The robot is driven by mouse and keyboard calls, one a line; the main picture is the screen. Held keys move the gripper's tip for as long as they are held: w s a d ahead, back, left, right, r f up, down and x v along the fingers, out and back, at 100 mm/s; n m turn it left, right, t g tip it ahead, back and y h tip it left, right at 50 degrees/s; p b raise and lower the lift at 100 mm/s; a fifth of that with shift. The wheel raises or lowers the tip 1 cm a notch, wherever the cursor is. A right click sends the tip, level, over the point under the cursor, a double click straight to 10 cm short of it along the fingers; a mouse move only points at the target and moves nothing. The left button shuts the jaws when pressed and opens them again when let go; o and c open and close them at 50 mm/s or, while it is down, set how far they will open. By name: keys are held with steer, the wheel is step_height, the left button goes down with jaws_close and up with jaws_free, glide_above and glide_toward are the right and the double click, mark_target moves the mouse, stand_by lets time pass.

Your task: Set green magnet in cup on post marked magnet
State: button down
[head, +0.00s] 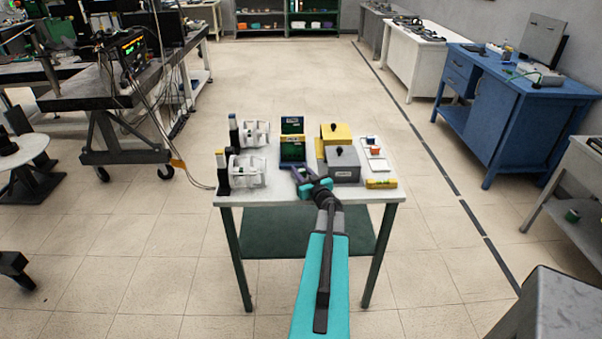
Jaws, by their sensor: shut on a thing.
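My gripper (304,182), with purple fingers, is low over the front middle of the white-topped table. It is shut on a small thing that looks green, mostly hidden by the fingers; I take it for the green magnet. Two dark upright posts stand at the table's left, one with a pale top (233,131) at the back and one with a yellow top (222,170) in front. No marking on them is readable, and I cannot make out a cup on either. My gripper is to the right of both posts.
White coil frames (256,133) (247,170) stand beside the posts. Green panels (292,149) are just behind my gripper. A grey box (342,164), a yellow box (336,133), a white tray (375,165) and a yellow block (381,184) lie to the right.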

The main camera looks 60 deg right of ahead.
mark_target(301, 170)
steer(key=shift+r, duration=0.15)
steer(key=shift+r, duration=0.7)
step_height(301, 170, up, 2)
steer(key=shift+b, duration=0.5)
steer(key=s+a, duration=0.2)
steer(key=s+a+b, duration=0.1)
steer(key=s+a, duration=0.1)
steer(key=a, duration=0.1)
steer(key=s+a+b, duration=0.1)
steer(key=s+a, duration=0.1)
steer(key=a, duration=0.1)
steer(key=shift+s+a+r, duration=0.15)
steer(key=shift+r, duration=0.2)
steer(key=shift+s+a+r+p, duration=0.15)
steer(key=shift+p, duration=0.15)
steer(key=shift+a+r+p, duration=0.1)
steer(key=shift+p, duration=0.6)
steer(key=shift+s+p, duration=0.1)
steer(key=shift+p, duration=0.3)
